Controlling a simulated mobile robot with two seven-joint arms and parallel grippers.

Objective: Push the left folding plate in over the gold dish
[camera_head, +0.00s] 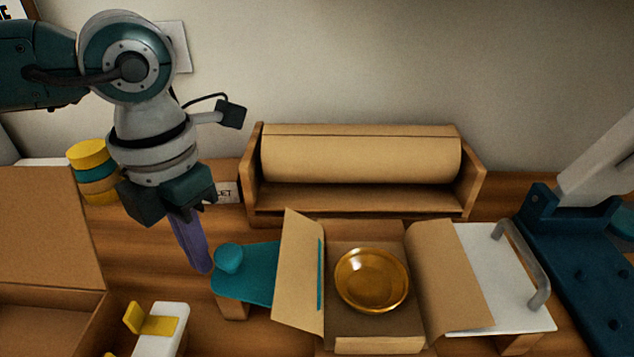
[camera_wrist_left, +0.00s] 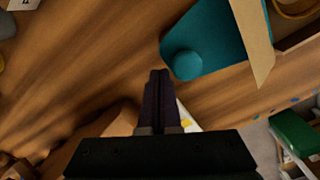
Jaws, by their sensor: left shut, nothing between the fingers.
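The gold dish (camera_head: 371,280) sits in an open cardboard box (camera_head: 380,346). The left folding plate (camera_head: 250,284) is teal with a round knob and lies outside the box's left side. The box's left flap (camera_head: 299,272) stands up, tilted outward, between plate and dish. The plate also shows in the left wrist view (camera_wrist_left: 218,40), with part of the flap (camera_wrist_left: 252,38) beside it. My left gripper (camera_head: 202,268) is shut and empty, fingers pointing down, just left of the plate and apart from it. Its fingertips (camera_wrist_left: 158,74) are below-left of the knob in the wrist view. My right gripper is not visible.
A paper roll (camera_head: 360,160) in a wooden holder stands behind the box. A white plate with a grey handle (camera_head: 522,262) lies right of it. A large carton (camera_head: 45,232), stacked tins (camera_head: 90,170) and a white-and-yellow item (camera_head: 160,328) stand left. Bare wood lies around my left fingers.

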